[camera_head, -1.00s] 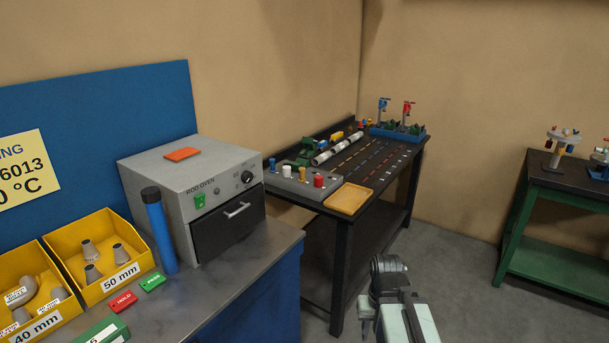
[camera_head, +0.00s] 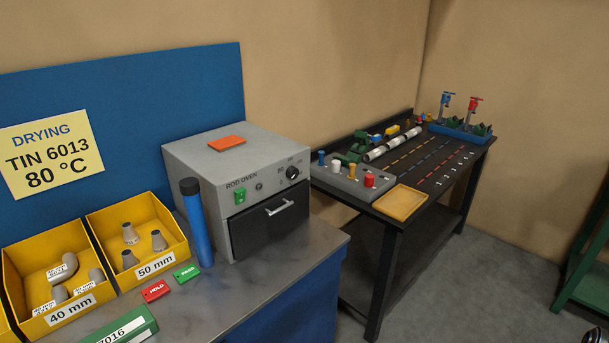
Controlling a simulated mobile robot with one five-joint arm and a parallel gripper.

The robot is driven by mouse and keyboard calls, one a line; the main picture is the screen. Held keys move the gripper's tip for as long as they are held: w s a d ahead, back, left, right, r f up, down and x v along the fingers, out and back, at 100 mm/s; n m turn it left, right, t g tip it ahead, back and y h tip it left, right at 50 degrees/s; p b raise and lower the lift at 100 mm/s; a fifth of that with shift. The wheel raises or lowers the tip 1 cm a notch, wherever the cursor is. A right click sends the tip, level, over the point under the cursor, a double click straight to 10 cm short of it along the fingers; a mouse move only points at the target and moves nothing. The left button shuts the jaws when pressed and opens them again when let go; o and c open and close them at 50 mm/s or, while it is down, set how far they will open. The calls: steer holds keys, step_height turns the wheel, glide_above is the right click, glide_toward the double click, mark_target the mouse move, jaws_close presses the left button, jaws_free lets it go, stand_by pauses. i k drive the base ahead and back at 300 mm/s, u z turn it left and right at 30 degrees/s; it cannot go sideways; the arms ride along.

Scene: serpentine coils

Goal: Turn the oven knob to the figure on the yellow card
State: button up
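The yellow card (camera_head: 52,155) is on the blue back panel at the left and reads "DRYING TIN 6013 80 °C". The grey rod oven (camera_head: 218,161) stands on the left bench. Its black knob (camera_head: 292,173) is at the upper right of the front face, with small figures around it. Which figure the knob points to is too small to tell. My gripper does not show; only a small dark piece of what looks like my arm is at the bottom right corner, well away from the oven.
On the left bench are a blue tube (camera_head: 195,222) beside the oven, yellow bins (camera_head: 151,268), and red HOLD (camera_head: 156,291) and green PASS (camera_head: 186,273) tags. An orange piece (camera_head: 227,142) lies on the oven. A dark bench (camera_head: 378,225) stands right; open floor (camera_head: 490,290) lies in front.

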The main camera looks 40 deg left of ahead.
mark_target(292, 173)
steer(key=z, duration=0.15)
steer(key=i, duration=0.35)
steer(key=u, duration=3.2)
